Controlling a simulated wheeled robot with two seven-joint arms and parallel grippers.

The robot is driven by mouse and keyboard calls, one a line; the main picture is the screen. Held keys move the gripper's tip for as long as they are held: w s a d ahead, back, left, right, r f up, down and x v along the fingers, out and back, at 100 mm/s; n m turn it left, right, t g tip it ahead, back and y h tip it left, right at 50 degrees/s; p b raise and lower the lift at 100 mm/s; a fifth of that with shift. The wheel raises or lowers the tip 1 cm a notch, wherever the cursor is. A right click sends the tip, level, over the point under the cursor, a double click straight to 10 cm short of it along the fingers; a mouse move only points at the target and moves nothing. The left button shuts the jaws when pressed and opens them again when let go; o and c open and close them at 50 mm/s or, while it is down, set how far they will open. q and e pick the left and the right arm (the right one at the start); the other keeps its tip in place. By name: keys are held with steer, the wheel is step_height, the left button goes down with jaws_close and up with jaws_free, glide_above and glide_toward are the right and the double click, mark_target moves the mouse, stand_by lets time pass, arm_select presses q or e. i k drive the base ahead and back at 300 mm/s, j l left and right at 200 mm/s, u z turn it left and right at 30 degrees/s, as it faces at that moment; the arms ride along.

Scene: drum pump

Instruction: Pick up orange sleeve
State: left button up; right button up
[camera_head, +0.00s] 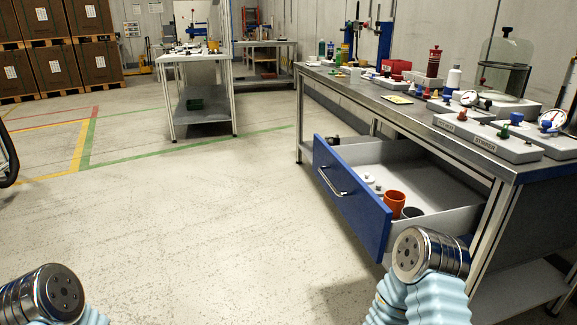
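The orange sleeve (394,204) stands upright in the open blue-fronted drawer (349,196) of the workbench on the right. It looks like a short hollow cylinder and sits close behind the drawer's front panel, which hides its lower part. A dark round part (413,212) is just to its right, and small white parts (372,181) lie to its left. Only metal-ended parts of my two arms show, at the bottom left and at the lower right. No gripper fingers are visible on either arm. The right arm part is below and in front of the drawer's right end.
The workbench top (400,108) carries gauges, labelled blocks, bottles and a glass dome. The drawer juts out into the room. The floor (220,220) in front is clear. Another table (195,57) and stacked boxes (60,45) stand farther back.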

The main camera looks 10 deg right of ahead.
mark_target(393, 204)
steer(key=i+z, duration=0.2)
steer(key=z, duration=0.25)
steer(key=i+z, duration=0.15)
steer(key=z, duration=0.3)
steer(key=i+z, duration=0.2)
steer(key=z, duration=0.25)
steer(key=j, duration=0.05)
